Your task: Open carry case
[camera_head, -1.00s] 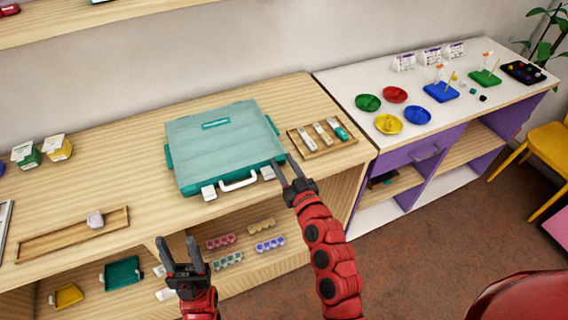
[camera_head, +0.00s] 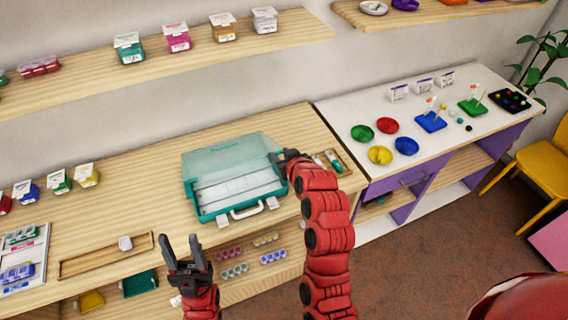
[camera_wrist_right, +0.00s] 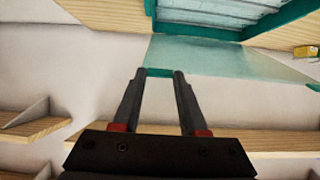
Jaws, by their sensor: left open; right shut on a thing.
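The teal carry case (camera_head: 200,212) sits on the wooden counter, with its white handle and two white latches along the front edge. Its translucent lid (camera_head: 226,153) is raised and leans back, and the pale inside with long compartments shows below it. My right gripper (camera_head: 284,157) is at the lid's right side. In the right wrist view its fingers (camera_wrist_right: 160,74) are shut on the edge of the lid (camera_wrist_right: 215,55). My left gripper (camera_head: 181,240) is open and empty, in front of the counter, lower left of the case.
A wooden tray with tools (camera_head: 337,160) is right of the case, partly hidden by my right arm. A long wooden tray (camera_head: 85,262) lies to the left. A wall shelf (camera_head: 180,60) with small containers runs above. Coloured bowls (camera_head: 381,155) stand on the white counter.

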